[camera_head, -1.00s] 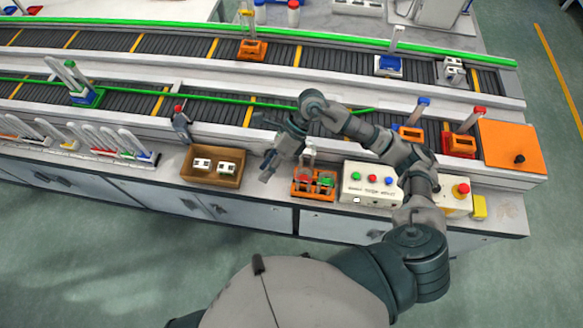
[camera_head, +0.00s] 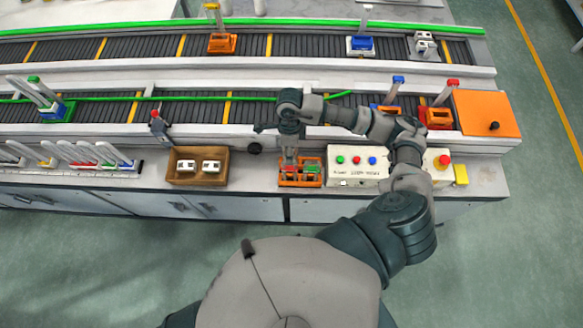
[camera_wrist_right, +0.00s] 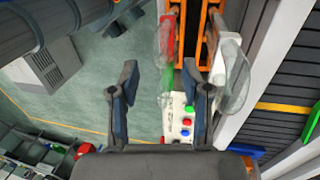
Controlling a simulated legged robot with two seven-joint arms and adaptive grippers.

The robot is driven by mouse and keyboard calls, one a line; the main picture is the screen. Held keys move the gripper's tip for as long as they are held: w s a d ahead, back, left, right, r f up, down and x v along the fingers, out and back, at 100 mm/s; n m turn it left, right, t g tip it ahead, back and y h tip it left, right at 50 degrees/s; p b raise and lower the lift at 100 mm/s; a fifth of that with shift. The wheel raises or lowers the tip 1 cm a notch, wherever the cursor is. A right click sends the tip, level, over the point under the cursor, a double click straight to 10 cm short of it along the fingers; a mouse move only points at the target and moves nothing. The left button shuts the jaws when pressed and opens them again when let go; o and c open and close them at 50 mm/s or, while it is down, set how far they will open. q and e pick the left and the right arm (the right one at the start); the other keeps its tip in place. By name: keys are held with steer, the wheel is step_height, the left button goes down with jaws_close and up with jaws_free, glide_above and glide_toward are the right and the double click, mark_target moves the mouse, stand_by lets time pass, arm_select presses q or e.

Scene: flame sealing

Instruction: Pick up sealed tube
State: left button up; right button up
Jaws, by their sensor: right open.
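My right gripper (camera_wrist_right: 162,72) is open, its two fingers apart with nothing held between them. In the head view my right arm reaches over the bench above the orange rack (camera_head: 301,183), which holds red and green pieces. The fingers are small and partly hidden there. In the wrist view the orange rack (camera_wrist_right: 186,61) is at the top. A clear tube with red (camera_wrist_right: 166,50) is ahead of the gap between the fingers. Another pale clear tube (camera_wrist_right: 238,82) is outside the right-hand finger. I cannot tell which tube is sealed. My left gripper is out of view.
A white control box (camera_head: 356,180) with coloured buttons stands right of the rack. A cardboard box (camera_head: 197,180) with two white pieces stands left. Tubes (camera_head: 85,152) line the far left. Conveyors with racks and an orange plate (camera_head: 484,112) lie behind.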

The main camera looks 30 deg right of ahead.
steer(key=shift+s+a+f, duration=0.1)
steer(key=shift+a+f, duration=0.15)
steer(key=shift+f, duration=0.05)
steer(key=f, duration=0.1)
steer(key=f+p, duration=0.1)
steer(key=f, duration=0.2)
steer(key=shift+s+a+f+p, duration=0.1)
steer(key=shift+s+a+p, duration=0.1)
steer(key=shift+a+p, duration=0.15)
steer(key=shift+f, duration=0.2)
steer(key=shift+d, duration=0.35)
steer(key=shift+d+f, duration=0.1)
steer(key=shift+d, duration=0.1)
steer(key=c, duration=0.8)
jaws_close()
steer(key=shift+a, duration=0.3)
steer(key=shift+a, duration=0.1)
